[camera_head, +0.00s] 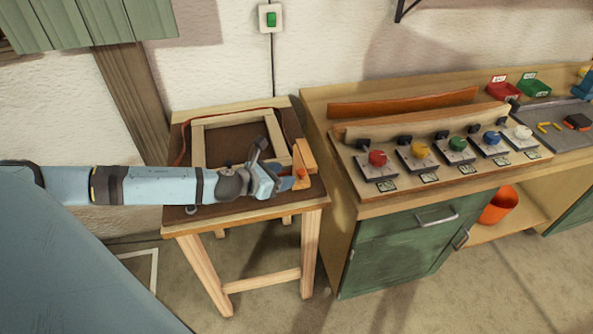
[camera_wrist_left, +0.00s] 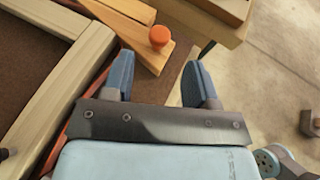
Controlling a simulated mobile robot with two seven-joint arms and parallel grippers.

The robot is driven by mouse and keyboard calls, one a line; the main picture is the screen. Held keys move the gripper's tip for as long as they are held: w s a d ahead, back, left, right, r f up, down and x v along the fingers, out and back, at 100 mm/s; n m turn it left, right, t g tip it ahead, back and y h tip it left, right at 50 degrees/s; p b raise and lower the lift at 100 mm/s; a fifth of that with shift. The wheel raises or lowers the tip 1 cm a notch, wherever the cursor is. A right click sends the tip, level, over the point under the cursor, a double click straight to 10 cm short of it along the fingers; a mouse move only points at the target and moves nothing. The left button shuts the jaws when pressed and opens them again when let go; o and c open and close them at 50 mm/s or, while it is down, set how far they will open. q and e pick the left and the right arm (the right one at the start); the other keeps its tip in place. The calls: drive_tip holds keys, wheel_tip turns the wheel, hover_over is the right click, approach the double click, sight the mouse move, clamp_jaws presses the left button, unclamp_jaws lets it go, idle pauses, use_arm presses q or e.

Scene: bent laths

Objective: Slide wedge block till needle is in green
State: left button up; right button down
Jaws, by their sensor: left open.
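The pale wooden wedge block (camera_head: 304,156) lies at the right side of the small table, and its orange knob (camera_head: 302,172) faces my left gripper. In the left wrist view the wedge block (camera_wrist_left: 139,57) and orange knob (camera_wrist_left: 158,37) lie just beyond the fingertips. My left gripper (camera_head: 291,183) is open and holds nothing. In the left wrist view its two blue fingers (camera_wrist_left: 160,72) stand apart, with the knob ahead of the gap and no clear contact. I cannot make out a needle or a green zone. My right gripper is not in view.
A wooden frame (camera_head: 198,145) lies on the small table (camera_head: 312,197), with a thin reddish lath (camera_head: 181,150) curving around it. A workbench (camera_head: 350,204) with a panel of several coloured knobs stands close on the right. Open floor lies in front.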

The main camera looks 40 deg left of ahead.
sight(298, 172)
use_arm(q)
drive_tip(key=x, duration=0.5)
drive_tip(key=shift+w+d+f, duration=0.1)
drive_tip(key=shift+w+f, duration=0.05)
drive_tip(key=shift+w, duration=0.15)
